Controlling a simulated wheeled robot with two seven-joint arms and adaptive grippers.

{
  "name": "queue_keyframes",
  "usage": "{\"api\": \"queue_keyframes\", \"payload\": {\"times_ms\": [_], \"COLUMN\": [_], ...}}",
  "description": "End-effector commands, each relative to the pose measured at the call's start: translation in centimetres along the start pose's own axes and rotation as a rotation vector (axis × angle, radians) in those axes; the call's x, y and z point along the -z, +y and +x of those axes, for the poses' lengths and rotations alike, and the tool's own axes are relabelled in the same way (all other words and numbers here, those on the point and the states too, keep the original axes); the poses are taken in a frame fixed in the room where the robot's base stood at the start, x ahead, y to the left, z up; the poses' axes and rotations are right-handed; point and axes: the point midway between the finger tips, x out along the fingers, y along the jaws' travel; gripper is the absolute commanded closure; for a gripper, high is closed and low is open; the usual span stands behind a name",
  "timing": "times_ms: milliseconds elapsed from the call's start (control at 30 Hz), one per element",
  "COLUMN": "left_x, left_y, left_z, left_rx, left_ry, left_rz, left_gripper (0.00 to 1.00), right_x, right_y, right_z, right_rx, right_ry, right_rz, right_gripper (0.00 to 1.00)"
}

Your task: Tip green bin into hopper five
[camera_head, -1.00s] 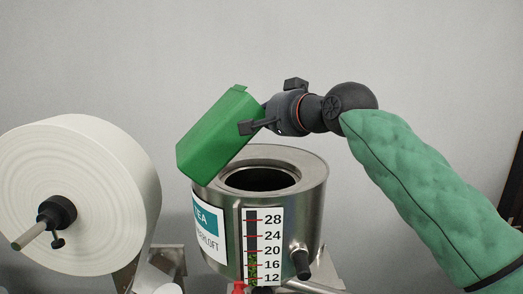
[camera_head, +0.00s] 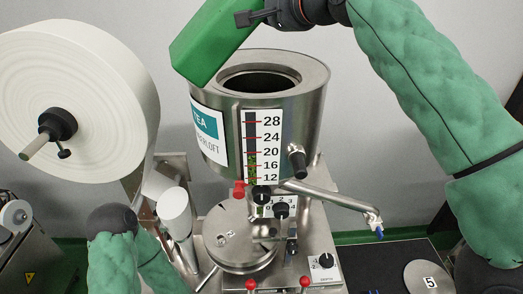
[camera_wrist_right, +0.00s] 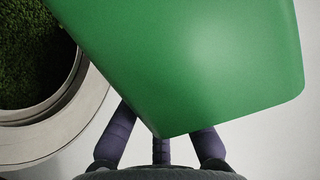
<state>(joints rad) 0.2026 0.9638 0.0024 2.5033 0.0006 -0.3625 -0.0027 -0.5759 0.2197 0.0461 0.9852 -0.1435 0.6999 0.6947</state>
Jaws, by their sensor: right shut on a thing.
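The green bin (camera_head: 215,38) is tilted above the left side of the steel hopper (camera_head: 305,115); its top is cut off in the head view. My right gripper (camera_head: 252,18) is shut on the bin's right side. In the right wrist view the bin (camera_wrist_right: 190,60) fills the middle, in front of the gripper fingers (camera_wrist_right: 160,145). The hopper's open mouth (camera_wrist_right: 30,55) shows dark green leaf inside. The gauge (camera_head: 262,145) on its front shows green up to about 20. The bin's inside is hidden. Part of my left arm shows at lower left; its gripper is not visible.
A large white paper roll (camera_head: 85,100) stands left of the hopper. Below are a round steel cover (camera_head: 240,235), knobs and a pipe with a blue-tipped end (camera_head: 378,232). A round disc marked 5 (camera_head: 428,278) lies on a dark surface at lower right.

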Motion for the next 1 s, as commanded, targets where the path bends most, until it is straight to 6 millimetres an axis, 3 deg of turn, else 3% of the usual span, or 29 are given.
{"api": "queue_keyframes", "payload": {"times_ms": [1000], "left_x": [0.1], "left_y": [-0.5], "left_z": [1.4], "left_rx": [0.000], "left_ry": [0.000], "left_rz": [0.000], "left_gripper": [0.60], "right_x": [-0.6], "right_y": [0.7], "right_z": [0.0], "right_rx": [0.031], "right_ry": [0.005], "right_rz": [0.086], "right_gripper": [1.00]}}
